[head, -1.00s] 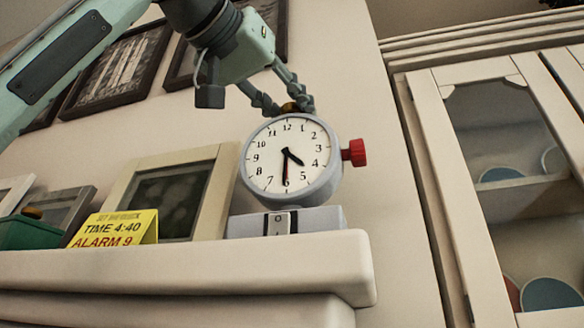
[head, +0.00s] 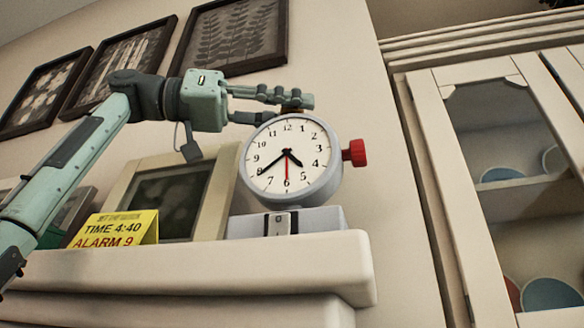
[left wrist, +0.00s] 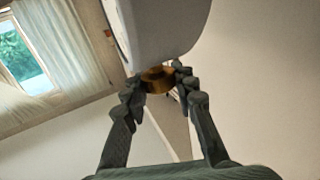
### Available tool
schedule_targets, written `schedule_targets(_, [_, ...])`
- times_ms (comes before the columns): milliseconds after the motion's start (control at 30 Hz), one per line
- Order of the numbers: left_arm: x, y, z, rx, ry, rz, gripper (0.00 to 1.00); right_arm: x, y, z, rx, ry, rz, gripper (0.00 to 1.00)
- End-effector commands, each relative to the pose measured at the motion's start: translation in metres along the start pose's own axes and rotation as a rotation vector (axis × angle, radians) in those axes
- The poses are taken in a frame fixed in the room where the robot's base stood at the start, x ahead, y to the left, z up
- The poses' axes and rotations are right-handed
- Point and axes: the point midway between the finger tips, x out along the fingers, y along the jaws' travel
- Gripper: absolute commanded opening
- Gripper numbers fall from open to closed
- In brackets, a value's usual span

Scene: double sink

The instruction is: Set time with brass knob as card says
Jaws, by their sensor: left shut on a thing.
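The round white clock (head: 290,160) has a grey case and stands on a grey base (head: 320,222) with a 0/1 switch (head: 280,224). Its short black hand points between 4 and 5, its long black hand at about 8, and its thin red hand near 6. The brass knob (left wrist: 158,78) is on top of the case, mostly hidden by fingers in the head view. My left gripper (head: 292,108) is shut on the brass knob, reaching in from the left. A red knob (head: 355,153) sticks out at the right. The yellow card (head: 115,228) reads TIME 4:40, ALARM 9. My right gripper is out of view.
The clock and card stand on a cream shelf (head: 200,272). A pale picture frame (head: 165,200) leans behind my left arm. Dark frames (head: 235,40) hang on the wall above. A glass-door cabinet (head: 430,150) is at the right.

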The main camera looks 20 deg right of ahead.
Motion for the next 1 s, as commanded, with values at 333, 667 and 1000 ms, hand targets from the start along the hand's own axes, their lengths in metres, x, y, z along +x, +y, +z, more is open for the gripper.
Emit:
schedule_targets(333, [0.0,0.0002,-0.0003,-0.001,-0.001,0.109,0.0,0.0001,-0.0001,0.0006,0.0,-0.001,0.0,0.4])
schedule_targets(667, [0.0,0.0003,-0.0001,0.0,-0.002,0.12,0.0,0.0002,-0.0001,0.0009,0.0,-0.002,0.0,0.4])
schedule_targets(1000, [0.0001,0.0002,0.0001,0.0,-0.002,0.119,0.49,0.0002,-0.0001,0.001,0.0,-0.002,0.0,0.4])
